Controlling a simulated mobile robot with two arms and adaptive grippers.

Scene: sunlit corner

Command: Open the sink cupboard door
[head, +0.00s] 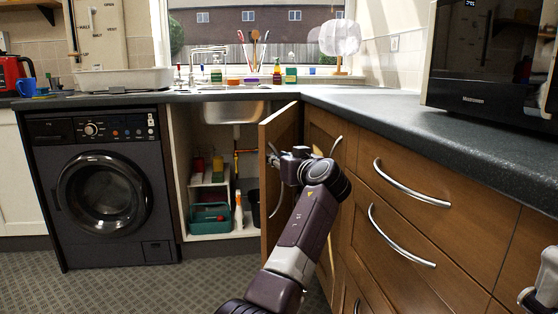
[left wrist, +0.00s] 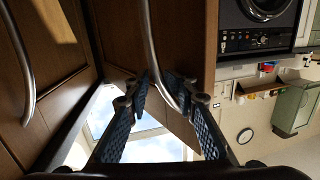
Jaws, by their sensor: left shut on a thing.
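The brown wooden sink cupboard door (head: 270,135) stands swung well out from its frame, roughly edge-on in the head view. The cupboard interior (head: 212,150) shows to its left. My left gripper (head: 274,160) is at the door's face, shut on the curved metal door handle (head: 279,205). In the left wrist view the handle (left wrist: 152,45) runs down between the two blue-padded fingers of the left gripper (left wrist: 158,88), with the door panel (left wrist: 188,45) behind. My right gripper (head: 538,297) shows only partly at the lower right edge; its fingers are unclear.
A black washing machine (head: 103,190) stands left of the open cupboard. Drawers with long handles (head: 405,183) line the right side, close to my left arm. A green caddy (head: 209,217) and bottles sit inside the cupboard. The patterned floor (head: 150,285) in front is clear.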

